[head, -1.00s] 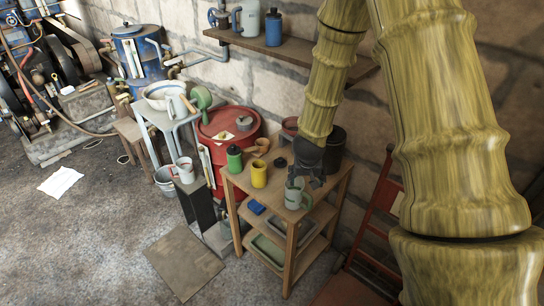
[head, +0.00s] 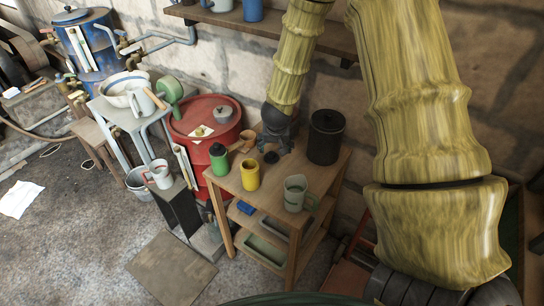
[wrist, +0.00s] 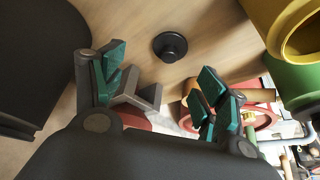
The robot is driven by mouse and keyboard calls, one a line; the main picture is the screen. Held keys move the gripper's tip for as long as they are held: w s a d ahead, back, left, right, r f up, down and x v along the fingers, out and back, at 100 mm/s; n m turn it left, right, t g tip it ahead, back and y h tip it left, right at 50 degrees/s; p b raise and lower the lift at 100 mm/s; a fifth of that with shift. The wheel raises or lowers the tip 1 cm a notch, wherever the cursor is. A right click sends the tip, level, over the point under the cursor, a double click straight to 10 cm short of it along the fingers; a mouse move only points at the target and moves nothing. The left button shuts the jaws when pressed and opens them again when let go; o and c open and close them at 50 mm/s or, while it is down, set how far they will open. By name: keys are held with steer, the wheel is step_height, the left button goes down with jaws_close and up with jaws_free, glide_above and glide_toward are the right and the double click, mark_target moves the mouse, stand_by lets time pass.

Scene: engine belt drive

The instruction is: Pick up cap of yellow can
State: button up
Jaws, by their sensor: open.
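The yellow can (head: 250,176) stands upright on the wooden table, its top open. It also shows at the top right of the wrist view (wrist: 303,30). A small black cap with a knob (head: 271,157) lies on the table to the right of the can and a little behind it. In the wrist view the cap (wrist: 170,46) lies on bare wood beyond my fingers. My gripper (wrist: 163,92) is open and empty, its green-padded fingers spread apart. In the head view my gripper (head: 277,138) is just behind the cap, apart from it.
A green bottle (head: 219,160) stands left of the yellow can. A grey-green mug (head: 296,193) stands at the table's front right. A dark lidded pot (head: 326,137) is close to my gripper. A red drum (head: 205,121) stands behind the table (head: 262,203).

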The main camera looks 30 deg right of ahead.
mark_target(271, 153)
steer(key=w+f, duration=0.2)
steer(key=f, duration=0.1)
steer(key=shift+w, duration=0.2)
steer(key=shift+s+d, duration=0.1)
steer(key=shift+s, duration=0.15)
steer(key=shift+f, duration=0.4)
steer(key=x, duration=0.1)
steer(key=p+x, duration=0.1)
steer(key=x, duration=0.1)
steer(key=shift+w+a+f, duration=0.1)
steer(key=shift+w+a, duration=0.1)
steer(key=shift+a, duration=0.1)
steer(key=shift+d+f, duration=0.15)
steer(key=shift+f, duration=0.15)
steer(key=shift+w+f, duration=0.1)
steer(key=c, duration=0.8)
